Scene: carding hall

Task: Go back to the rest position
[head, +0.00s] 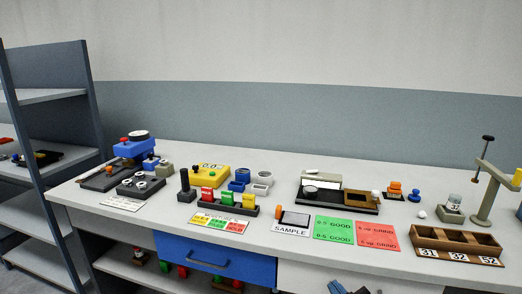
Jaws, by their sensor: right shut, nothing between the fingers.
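My right gripper (352,288) shows only in part, as small blue and pale pieces at the bottom edge of the head view, in front of the workbench's white lower front. It is shut and empty, below the worktop and apart from the things on it. Most of it and its arm are cut off by the frame. My left gripper is not in view.
A grey shelf rack (60,150) stands left.

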